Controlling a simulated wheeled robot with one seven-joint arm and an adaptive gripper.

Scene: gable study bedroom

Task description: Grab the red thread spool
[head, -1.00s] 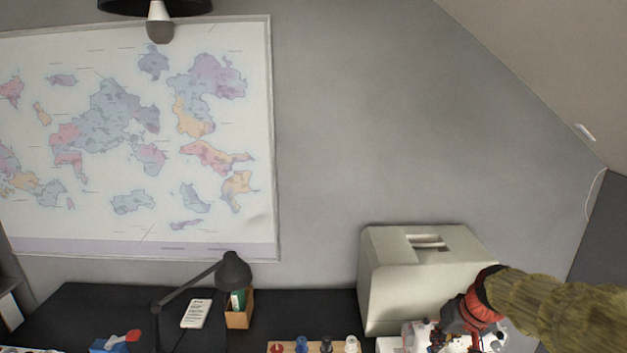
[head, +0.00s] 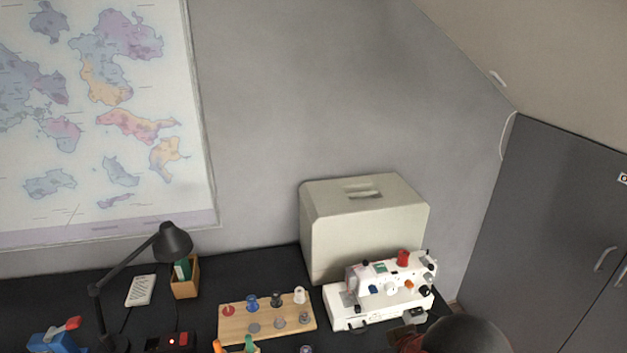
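A red thread spool (head: 403,258) stands upright on top of the white sewing machine (head: 343,313), at its right end. A second, smaller-looking red spool (head: 228,311) is at the left of the back row on a wooden spool board (head: 268,325). My arm shows as a dark rounded shape at the bottom right, in front of the sewing machine. What seems to be part of my gripper (head: 404,338) is at the bottom edge, below and in front of the machine. Its fingers cannot be made out, and I see nothing held.
A beige case (head: 350,235) stands behind the machine against the wall. The board also holds blue, dark, white and grey spools. A black desk lamp (head: 172,242), a pale handheld device (head: 141,290) and a wooden holder (head: 185,287) are to the left. A grey cabinet (head: 560,215) is at right.

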